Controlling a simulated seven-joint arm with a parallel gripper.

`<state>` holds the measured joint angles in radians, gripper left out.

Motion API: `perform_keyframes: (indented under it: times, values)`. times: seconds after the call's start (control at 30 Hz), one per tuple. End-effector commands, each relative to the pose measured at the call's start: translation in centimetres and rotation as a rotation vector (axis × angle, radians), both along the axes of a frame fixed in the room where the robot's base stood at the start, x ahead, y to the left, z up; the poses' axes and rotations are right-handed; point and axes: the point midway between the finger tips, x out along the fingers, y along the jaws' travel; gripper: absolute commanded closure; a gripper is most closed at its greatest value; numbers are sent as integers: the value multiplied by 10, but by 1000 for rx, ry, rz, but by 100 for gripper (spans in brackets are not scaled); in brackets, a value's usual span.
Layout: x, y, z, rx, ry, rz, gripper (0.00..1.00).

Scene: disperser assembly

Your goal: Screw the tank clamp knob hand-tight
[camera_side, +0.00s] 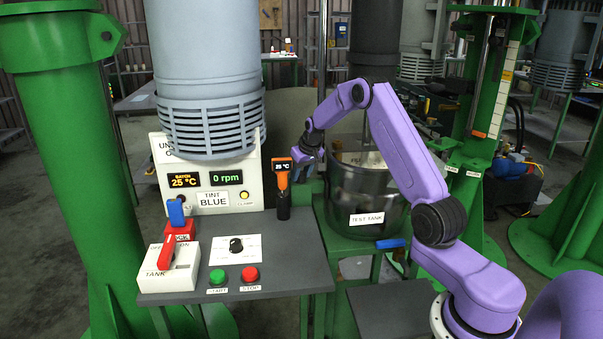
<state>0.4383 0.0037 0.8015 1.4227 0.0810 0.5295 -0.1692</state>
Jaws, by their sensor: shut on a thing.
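The steel test tank (345,205) stands on a green stand right of the control bench, with a label reading TEST TANK. My gripper (303,168) is at the tank's upper left side, low beside the rim, with its fingers shut. The tank clamp knob is between the fingers and cannot be made out apart from them at this size. A blue lever (391,243) shows at the tank's lower right. How tight the knob sits cannot be seen.
An orange handheld thermometer (283,180) reading 25 °C stands upright close left of my gripper. The grey bench (290,245) carries a red tank switch (168,245), a dial (236,245) and green and red buttons. A large grey cylinder (205,60) hangs above the display panel (205,200).

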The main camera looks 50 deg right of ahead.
Motion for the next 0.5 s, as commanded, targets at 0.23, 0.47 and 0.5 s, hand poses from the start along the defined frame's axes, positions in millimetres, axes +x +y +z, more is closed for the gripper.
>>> perform_keyframes:
  times: [0.23, 0.47, 0.5]
  values:
    - [1, 2, 0, -2, 0, -140, 90]
    - [1, 1, 1, -1, -2, -198, 90]
    - [1, 1, 1, -1, -2, -200, 90]
